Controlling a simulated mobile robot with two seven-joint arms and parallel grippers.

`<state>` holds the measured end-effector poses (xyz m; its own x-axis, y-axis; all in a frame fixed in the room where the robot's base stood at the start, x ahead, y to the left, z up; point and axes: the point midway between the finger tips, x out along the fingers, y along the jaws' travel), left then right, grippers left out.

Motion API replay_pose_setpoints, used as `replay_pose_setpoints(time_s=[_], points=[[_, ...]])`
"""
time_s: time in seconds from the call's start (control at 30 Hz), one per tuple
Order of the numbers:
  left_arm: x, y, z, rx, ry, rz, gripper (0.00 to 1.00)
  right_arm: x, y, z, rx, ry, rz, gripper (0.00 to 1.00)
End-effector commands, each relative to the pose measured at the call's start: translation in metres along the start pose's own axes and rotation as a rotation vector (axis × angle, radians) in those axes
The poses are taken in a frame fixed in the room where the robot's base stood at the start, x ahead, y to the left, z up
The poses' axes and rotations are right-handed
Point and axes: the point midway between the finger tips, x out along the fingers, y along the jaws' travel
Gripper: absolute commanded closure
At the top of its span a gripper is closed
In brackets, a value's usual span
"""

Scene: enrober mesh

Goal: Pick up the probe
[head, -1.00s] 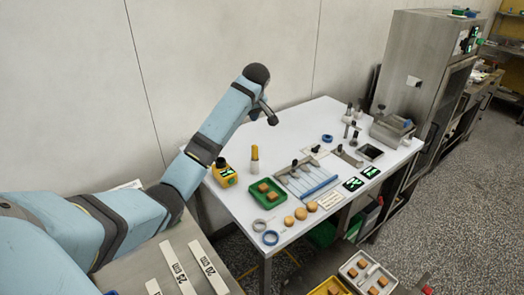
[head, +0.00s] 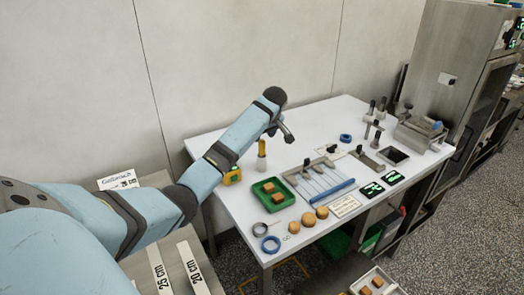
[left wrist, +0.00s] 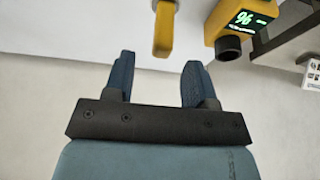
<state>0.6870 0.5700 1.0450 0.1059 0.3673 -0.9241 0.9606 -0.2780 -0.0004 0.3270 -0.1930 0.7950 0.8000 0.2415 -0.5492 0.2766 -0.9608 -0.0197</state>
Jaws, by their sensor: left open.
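A slim yellow-topped piece (head: 262,148) stands upright at the back left of the white table; I take it for the probe. A yellow device with a green display (head: 232,176) sits beside it, partly behind my arm. My left gripper (head: 287,138) is over the table, a little right of the yellow top and apart from it. In the left wrist view the two blue fingers (left wrist: 152,82) are apart with nothing between them. Beyond them there show the yellow handle (left wrist: 163,30) and the display device (left wrist: 238,22). My right gripper is not in view.
A green tray (head: 258,189) with brown pieces, a metal frame with a blue bar (head: 333,191), round brown pieces (head: 308,219) and rings (head: 270,245) lie toward the front. Weights and a metal box (head: 418,133) stand at the right. A wall is behind.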

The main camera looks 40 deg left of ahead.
Motion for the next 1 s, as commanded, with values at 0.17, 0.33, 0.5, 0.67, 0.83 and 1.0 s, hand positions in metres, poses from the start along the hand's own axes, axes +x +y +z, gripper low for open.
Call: replay_pose_setpoints(time_s=[0.17, 0.33, 0.5, 0.67, 0.83, 1.0], points=[[0.013, -0.001, 0.002, 0.000, 0.000, -0.003, 0.49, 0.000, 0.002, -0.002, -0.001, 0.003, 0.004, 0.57], [0.038, -0.003, 0.008, 0.001, -0.001, -0.003, 0.49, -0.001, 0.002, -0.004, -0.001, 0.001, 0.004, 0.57], [0.055, -0.002, 0.007, 0.000, 0.000, 0.000, 0.49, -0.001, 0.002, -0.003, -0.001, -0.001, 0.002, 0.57], [0.057, -0.002, 0.007, 0.000, 0.000, 0.001, 0.49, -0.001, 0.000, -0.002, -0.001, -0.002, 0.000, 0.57], [0.057, -0.002, 0.007, 0.000, 0.000, 0.001, 0.67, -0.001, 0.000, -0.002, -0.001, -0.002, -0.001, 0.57], [0.057, -0.002, 0.007, 0.000, 0.000, 0.001, 1.00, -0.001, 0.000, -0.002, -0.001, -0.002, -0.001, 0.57]])
